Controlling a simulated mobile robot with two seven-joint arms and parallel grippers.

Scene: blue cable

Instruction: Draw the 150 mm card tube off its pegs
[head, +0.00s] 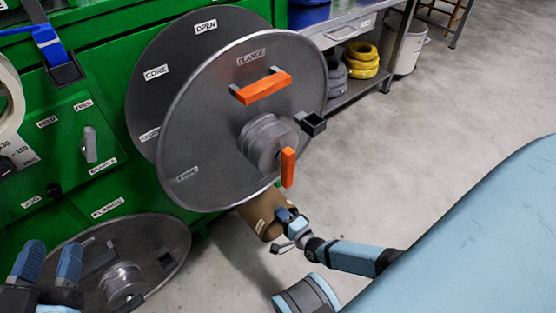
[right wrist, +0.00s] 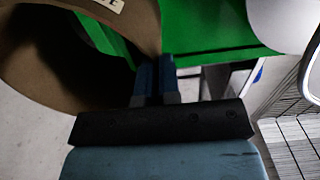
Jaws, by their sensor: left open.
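The brown card tube (head: 257,216) juts out below the large grey flange, its open end facing out and pale labels on its side. My right gripper (head: 287,215) is at the rim of that open end. In the right wrist view the tube's rim (right wrist: 75,12) curves down to my right fingers (right wrist: 157,80), which are close together on the tube's wall. The pegs are hidden, so I cannot tell how far the tube sits on them. My left gripper (head: 50,264) is open and empty at the lower left, apart from the tube.
The grey flange (head: 215,130) with orange handles (head: 263,87) stands just above the tube, before the green machine (head: 110,60). A lower flange disc (head: 155,240) lies near my left gripper. A bench (head: 345,28) with yellow coils (head: 361,60) is behind.

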